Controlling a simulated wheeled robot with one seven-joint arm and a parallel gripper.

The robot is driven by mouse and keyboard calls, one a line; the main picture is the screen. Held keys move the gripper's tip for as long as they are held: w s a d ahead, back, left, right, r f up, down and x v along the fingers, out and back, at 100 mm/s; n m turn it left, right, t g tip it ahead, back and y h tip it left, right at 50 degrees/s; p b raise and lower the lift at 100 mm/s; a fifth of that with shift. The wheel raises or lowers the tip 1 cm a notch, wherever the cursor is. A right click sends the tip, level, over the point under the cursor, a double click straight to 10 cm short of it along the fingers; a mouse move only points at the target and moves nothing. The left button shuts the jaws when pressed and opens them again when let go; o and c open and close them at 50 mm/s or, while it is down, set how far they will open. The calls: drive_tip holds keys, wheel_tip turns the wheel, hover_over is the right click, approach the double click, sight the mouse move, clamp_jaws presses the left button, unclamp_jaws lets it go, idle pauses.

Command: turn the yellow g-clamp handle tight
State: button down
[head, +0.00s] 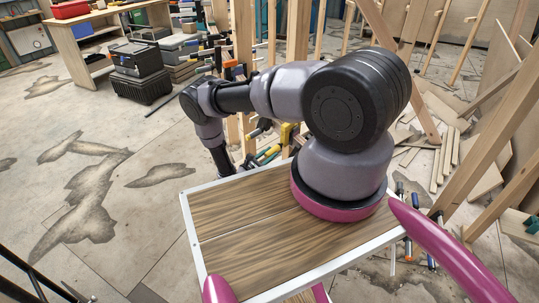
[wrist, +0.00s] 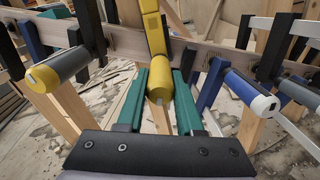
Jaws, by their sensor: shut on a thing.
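In the wrist view, the yellow g-clamp (wrist: 153,32) stands upright at the top centre, set on the wooden stringer (wrist: 118,40). In the head view, a small yellow clamp part (head: 286,133) shows behind my arm. My gripper is hidden or too small to make out there.
In the wrist view, a yellow-handled clamp with a grey end (wrist: 55,72) is close on the left. A blue-handled clamp (wrist: 248,95) is close on the right, with more clamps beyond. Wooden props stand around. Open floor (head: 110,180) lies left in the head view.

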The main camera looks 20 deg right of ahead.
drive_tip(key=m, duration=0.4)
drive_tip(key=shift+m, duration=0.3)
drive_tip(key=m, duration=0.3)
drive_tip(key=shift+m, duration=0.3)
drive_tip(key=m, duration=0.4)
drive_tip(key=shift+m, duration=0.3)
drive_tip(key=m, duration=0.3)
drive_tip(key=shift+m, duration=0.3)
drive_tip(key=m, duration=1.2)
drive_tip(key=shift+m, duration=2)
